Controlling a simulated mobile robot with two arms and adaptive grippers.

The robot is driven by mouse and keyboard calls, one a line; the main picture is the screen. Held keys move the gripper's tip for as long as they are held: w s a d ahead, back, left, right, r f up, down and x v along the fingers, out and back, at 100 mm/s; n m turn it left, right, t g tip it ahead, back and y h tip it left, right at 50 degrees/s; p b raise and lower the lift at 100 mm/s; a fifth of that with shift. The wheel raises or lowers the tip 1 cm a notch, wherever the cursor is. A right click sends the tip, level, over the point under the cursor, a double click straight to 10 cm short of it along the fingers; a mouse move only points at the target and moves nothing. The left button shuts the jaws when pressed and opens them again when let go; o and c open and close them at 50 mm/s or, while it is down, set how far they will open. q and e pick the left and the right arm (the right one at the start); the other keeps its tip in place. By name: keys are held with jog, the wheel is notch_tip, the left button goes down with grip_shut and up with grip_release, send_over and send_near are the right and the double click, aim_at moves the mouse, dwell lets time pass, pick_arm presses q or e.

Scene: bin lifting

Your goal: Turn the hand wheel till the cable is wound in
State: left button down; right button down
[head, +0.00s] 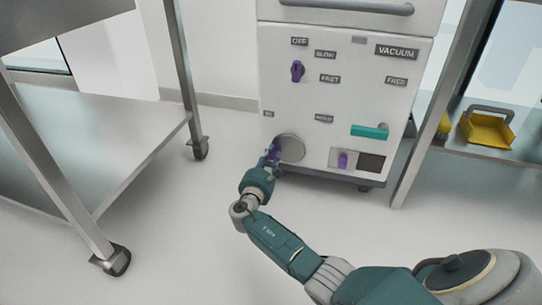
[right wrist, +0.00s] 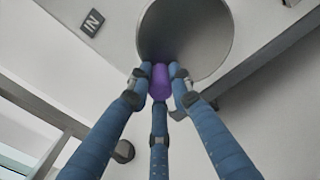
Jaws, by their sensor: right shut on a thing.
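The hand wheel (head: 291,148) is a round grey disc low on the front of the white machine. In the right wrist view the wheel (right wrist: 190,35) fills the top middle, with its purple knob (right wrist: 160,80) at the lower rim. My right gripper (head: 272,155) is at the wheel's left edge in the head view. In the right wrist view its blue fingers are closed around the purple knob. The fingers hide part of the knob. No cable shows in either view. My left gripper is not in view.
The white machine (head: 345,90) carries a purple switch (head: 297,71), a teal handle (head: 369,131) and a small purple lever (head: 343,161) beside a dark window. A metal table on wheels (head: 95,125) stands at left. A yellow dustpan-like item (head: 487,131) lies on a shelf at right.

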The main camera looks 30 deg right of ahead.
aim_at(289, 138)
jog(key=shift+r+m, duration=0.2)
jog(key=shift+m, duration=0.2)
dwell(0.4)
jog(key=r+m, duration=0.1)
jog(key=m, duration=0.1)
jog(key=r+m, duration=0.1)
jog(key=m, duration=0.1)
jog(key=shift+s+m, duration=0.1)
jog(key=shift+m, duration=0.2)
jog(key=m, duration=0.1)
jog(key=r+m, duration=0.1)
jog(key=m, duration=0.2)
jog(key=shift+s+d+r+m+b, duration=0.25)
jog(key=shift+s+d+m+b, duration=0.05)
jog(key=shift+s+d, duration=0.1)
jog(key=m, duration=0.2)
jog(key=s+d+r+m+b, duration=0.1)
jog(key=m, duration=0.1)
jog(key=shift+s, duration=0.15)
jog(key=shift+s+d+r+m+b, duration=0.1)
jog(key=shift+s+d+m+b, duration=0.25)
jog(key=shift+m, duration=0.55)
jog(key=shift+s+d+r+m+b, duration=0.1)
jog(key=shift+s+d+m+b, duration=0.1)
jog(key=shift+m+b, duration=0.5)
jog(key=shift+s+d+r+m+b, duration=0.1)
jog(key=shift+s+d+m+b, duration=0.15)
jog(key=shift+m, duration=0.85)
jog(key=c, duration=1.6)
grip_release()
